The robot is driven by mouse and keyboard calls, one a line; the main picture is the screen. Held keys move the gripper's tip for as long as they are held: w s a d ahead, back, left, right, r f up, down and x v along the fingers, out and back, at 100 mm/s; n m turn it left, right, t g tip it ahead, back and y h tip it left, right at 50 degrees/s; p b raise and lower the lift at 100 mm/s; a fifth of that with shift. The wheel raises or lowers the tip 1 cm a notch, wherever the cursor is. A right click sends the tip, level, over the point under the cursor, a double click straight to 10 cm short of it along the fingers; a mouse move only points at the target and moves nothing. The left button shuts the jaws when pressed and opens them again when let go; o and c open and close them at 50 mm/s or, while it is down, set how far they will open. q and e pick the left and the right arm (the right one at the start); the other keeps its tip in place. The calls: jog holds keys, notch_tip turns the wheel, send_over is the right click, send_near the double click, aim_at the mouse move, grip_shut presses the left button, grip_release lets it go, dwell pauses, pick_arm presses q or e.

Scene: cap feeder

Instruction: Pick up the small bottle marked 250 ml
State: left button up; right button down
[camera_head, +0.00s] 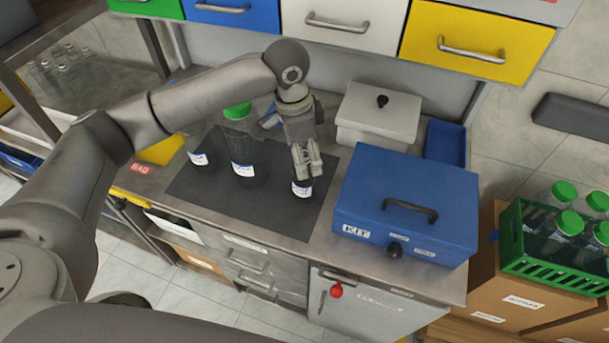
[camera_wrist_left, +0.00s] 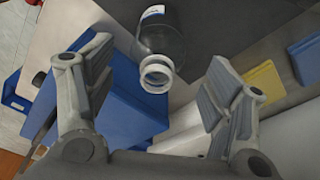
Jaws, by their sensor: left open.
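A small clear bottle (camera_head: 302,188) without a cap stands at the right end of the dark mat (camera_head: 255,205), its blue-edged label too small to read. In the left wrist view the open-mouthed bottle (camera_wrist_left: 162,40) shows between my two spread fingers, tilted by the viewing angle. My left gripper (camera_head: 307,168) is open, right above that bottle and partly hiding its top; I cannot tell if it touches. My right gripper is out of view.
A blue KIT box (camera_head: 405,190) stands close to the right of the bottle. A lidded grey box (camera_head: 378,118) and a blue bin (camera_head: 446,143) are behind. Drawers (camera_head: 475,45) hang above. A green crate (camera_head: 545,275) holds several green-capped bottles.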

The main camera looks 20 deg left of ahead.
pick_arm(q)
jog(key=f, duration=0.3)
jog(key=f+p, duration=0.1)
jog(key=shift+d+f, duration=0.2)
jog(key=shift+d, duration=0.1)
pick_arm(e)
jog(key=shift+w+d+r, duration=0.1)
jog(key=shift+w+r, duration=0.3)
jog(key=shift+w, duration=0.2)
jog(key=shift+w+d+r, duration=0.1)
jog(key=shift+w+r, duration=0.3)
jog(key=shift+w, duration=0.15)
pick_arm(q)
jog(key=shift+c, duration=0.2)
jog(key=c, duration=0.8)
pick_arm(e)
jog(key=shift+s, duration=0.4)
